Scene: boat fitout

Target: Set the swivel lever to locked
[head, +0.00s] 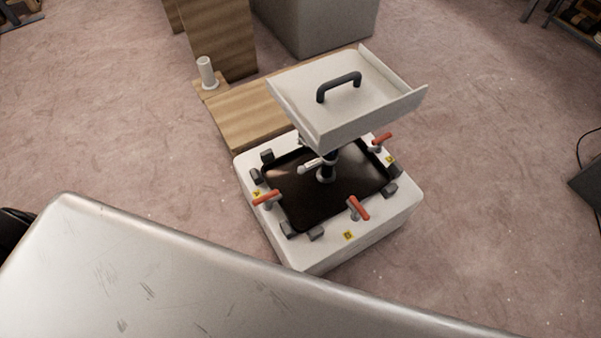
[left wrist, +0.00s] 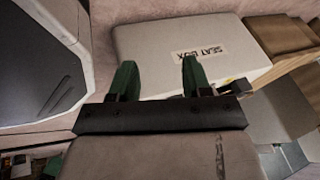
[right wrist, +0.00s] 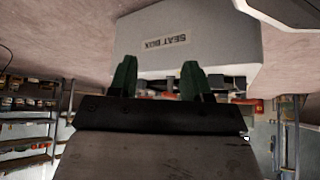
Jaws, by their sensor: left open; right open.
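In the head view, a white seat box (head: 300,256) stands on the floor with a dark recessed panel (head: 290,195) in its top. A dark post rises from the panel and carries a pale seat pan (head: 350,125). A short light lever (head: 308,166) sticks out to the left from the post, under the pan; it looks like the swivel lever, and I cannot read its setting. My left gripper (left wrist: 158,76) is open and empty in the left wrist view, the box's labelled side beyond it. My right gripper (right wrist: 156,78) is open and empty, also facing the box. Neither shows in the head view.
Several grey blocks and three red-handled clamps, one of them at the front (head: 357,207), surround the panel. A black handle (head: 340,86) sits on the pan. A wooden step (head: 255,113) with a white cylinder (head: 206,72) stands behind. Carpet right of the box is clear.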

